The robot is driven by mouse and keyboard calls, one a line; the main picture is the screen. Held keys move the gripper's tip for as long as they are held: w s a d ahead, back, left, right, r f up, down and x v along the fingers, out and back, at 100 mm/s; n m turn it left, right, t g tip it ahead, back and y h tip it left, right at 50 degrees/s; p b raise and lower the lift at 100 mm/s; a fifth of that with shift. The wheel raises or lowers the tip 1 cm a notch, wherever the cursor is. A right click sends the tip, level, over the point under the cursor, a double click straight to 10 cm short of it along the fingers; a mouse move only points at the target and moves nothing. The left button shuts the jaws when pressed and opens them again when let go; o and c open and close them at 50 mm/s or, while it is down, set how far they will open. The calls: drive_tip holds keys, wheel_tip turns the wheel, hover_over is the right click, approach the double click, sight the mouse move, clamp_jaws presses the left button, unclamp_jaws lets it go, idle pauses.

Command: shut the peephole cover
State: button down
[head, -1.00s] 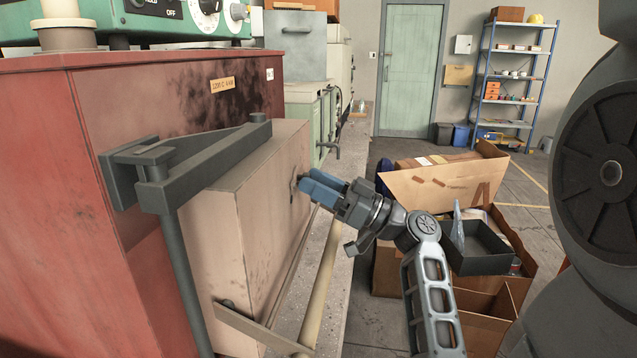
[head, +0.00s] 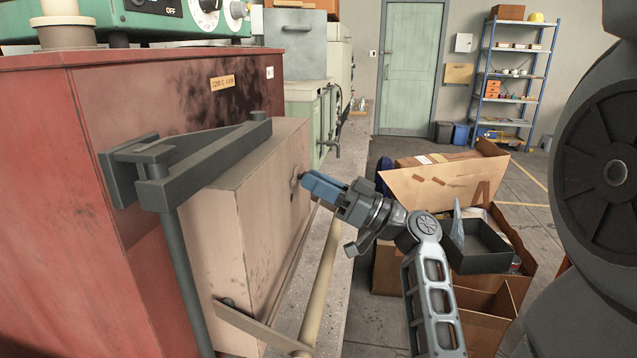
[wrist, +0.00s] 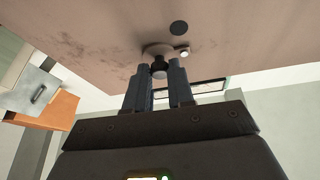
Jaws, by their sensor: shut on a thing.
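The peephole cover (wrist: 156,49) is a small round plate on the outer face of the beige furnace door (head: 225,245). A dark round peephole (wrist: 179,28) shows beside it in the wrist view, uncovered. A small pale pin (wrist: 184,52) stands at the plate's edge. My gripper (wrist: 159,78) has its blue fingers shut on the cover's dark knob (wrist: 158,70). In the head view, my gripper (head: 308,183) reaches the door face from the right, and the fingers mostly hide the cover.
The door hangs on a dark hinge arm (head: 205,160) from the red furnace (head: 90,150). A pale bar (head: 322,280) runs beside the door's lower edge. Cardboard boxes (head: 445,185) and a dark tray (head: 478,250) stand right of my arm.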

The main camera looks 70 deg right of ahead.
drive_tip(key=m+g+h+p, duration=0.1)
drive_tip(key=m+p, duration=0.1)
drive_tip(key=m, duration=0.2)
drive_tip(key=a+m+g+h+p, duration=0.1)
drive_tip(key=m+h+p, duration=0.1)
drive_tip(key=m, duration=0.3)
drive_tip(key=a+f+m+g+h+p, duration=0.1)
drive_tip(key=m+h+p, duration=0.1)
drive_tip(key=m, duration=0.2)
drive_tip(key=shift+f, duration=0.1)
drive_tip(key=m, duration=0.1)
drive_tip(key=m+g+p, duration=0.2)
drive_tip(key=m, duration=0.1)
drive_tip(key=shift+a+f, duration=0.25)
drive_tip(key=shift+a, duration=0.05)
drive_tip(key=m, duration=0.1)
drive_tip(key=a+m+g, duration=0.1)
drive_tip(key=m, duration=0.1)
drive_tip(key=shift+s+m+y+p, duration=0.1)
drive_tip(key=shift+m+y+p, duration=0.2)
drive_tip(key=shift+p, duration=0.1)
drive_tip(key=shift+f+m+g, duration=0.1)
drive_tip(key=shift+m+g, duration=0.2)
drive_tip(key=c, duration=1)
unclamp_jaws()
drive_tip(key=shift+o, duration=0.2)
drive_tip(key=shift+s+a, duration=0.1)
